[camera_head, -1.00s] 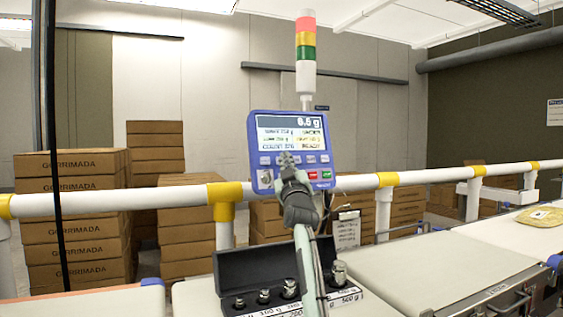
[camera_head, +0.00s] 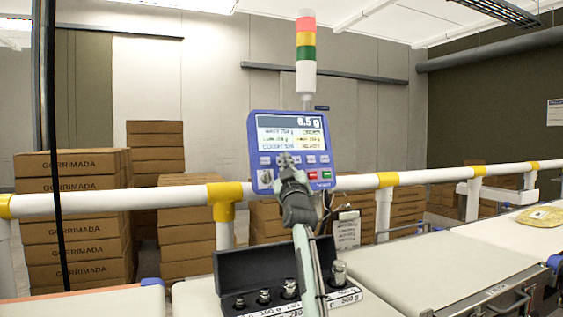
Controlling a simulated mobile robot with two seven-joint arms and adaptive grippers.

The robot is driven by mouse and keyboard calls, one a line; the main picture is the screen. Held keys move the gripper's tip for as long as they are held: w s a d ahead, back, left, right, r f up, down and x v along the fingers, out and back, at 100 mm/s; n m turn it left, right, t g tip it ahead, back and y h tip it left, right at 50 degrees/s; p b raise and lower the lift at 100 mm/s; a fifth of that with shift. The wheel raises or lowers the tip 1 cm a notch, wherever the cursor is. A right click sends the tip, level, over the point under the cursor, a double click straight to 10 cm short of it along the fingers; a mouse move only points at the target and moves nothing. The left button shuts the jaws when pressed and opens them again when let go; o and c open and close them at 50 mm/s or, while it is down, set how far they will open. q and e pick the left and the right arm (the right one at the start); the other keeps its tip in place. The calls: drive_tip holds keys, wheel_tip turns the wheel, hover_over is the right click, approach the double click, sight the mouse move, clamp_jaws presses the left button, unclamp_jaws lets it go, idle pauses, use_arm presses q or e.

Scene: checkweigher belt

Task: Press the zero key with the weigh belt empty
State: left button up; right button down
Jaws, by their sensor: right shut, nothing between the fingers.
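The blue checkweigher terminal (camera_head: 291,130) stands in the middle, with its screen reading about 6.5 g. Below the screen is a row of small keys, with a red and a green key at the lower right; their labels are too small to read. My right gripper (camera_head: 287,163) is shut and empty, its tips in front of the key panel. It covers part of the keys, and I cannot tell whether it touches one. The pale weigh belt (camera_head: 425,265) at the lower right looks empty in the part that shows. My left gripper is not in view.
A dark case with several metal weights (camera_head: 264,296) lies open below the terminal. A white rail with yellow joints (camera_head: 224,200) runs across behind. A signal tower (camera_head: 306,50) rises above the terminal. A yellowish package (camera_head: 543,216) lies on the far right belt. Cartons (camera_head: 75,215) are stacked behind.

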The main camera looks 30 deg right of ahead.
drive_tip(key=shift+w, duration=0.15)
drive_tip(key=shift+w+f, duration=0.15)
drive_tip(key=shift+w, duration=0.05)
idle(0.5)
drive_tip(key=shift+w, duration=0.2)
idle(0.4)
drive_tip(key=shift+s, duration=0.8)
drive_tip(key=shift+s+a+r, duration=0.1)
drive_tip(key=shift+s+r, duration=0.2)
drive_tip(key=shift+s, duration=0.5)
drive_tip(key=shift+s+r, duration=0.25)
drive_tip(key=shift+s, duration=0.55)
drive_tip(key=shift+s+a+r, duration=0.1)
drive_tip(key=shift+s+r, duration=0.2)
drive_tip(key=shift+s, duration=0.5)
